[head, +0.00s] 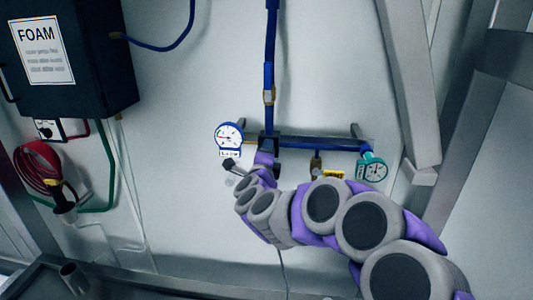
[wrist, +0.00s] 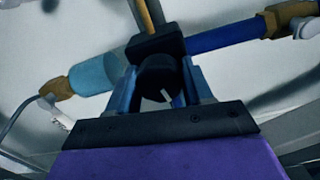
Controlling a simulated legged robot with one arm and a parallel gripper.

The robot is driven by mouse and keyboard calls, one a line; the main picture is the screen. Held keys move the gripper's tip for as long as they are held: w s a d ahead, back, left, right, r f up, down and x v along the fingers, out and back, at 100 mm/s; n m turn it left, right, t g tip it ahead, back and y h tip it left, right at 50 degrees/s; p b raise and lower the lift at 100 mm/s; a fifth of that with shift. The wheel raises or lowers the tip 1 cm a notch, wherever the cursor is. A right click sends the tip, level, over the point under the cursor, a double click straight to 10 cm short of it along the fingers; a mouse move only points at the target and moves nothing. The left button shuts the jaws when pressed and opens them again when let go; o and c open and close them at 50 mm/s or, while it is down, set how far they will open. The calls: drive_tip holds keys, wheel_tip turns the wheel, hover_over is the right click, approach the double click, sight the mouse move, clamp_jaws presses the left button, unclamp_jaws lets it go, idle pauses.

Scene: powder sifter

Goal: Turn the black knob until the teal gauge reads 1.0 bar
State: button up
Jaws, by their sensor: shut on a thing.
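The black knob (wrist: 157,75) sits between the two fingers of my gripper (wrist: 158,88) in the wrist view, with a short white mark on its face. The fingers are shut on its sides. In the head view my gripper (head: 268,155) is at the black block on the blue pipe and largely hides the knob. The teal gauge (head: 372,168) hangs at the right end of the pipe. Its face is visible, but its needle is too small to read.
A blue-rimmed gauge (head: 229,135) is left of my gripper. The blue pipe (head: 320,144) runs along the wall, with a yellow tag (head: 334,175) below it. A dark FOAM box (head: 100,60) and a red coiled hose (head: 38,168) are at left. A grey post (head: 408,85) is at right.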

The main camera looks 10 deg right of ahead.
drive_tip(key=shift+a+f, duration=0.1)
drive_tip(key=shift+f, duration=0.4)
drive_tip(key=o, duration=1)
drive_tip(key=shift+r, duration=0.25)
drive_tip(key=shift+r, duration=0.1)
drive_tip(key=shift+s, duration=0.15)
drive_tip(key=b+v, duration=0.4)
drive_tip(key=v, duration=1.3)
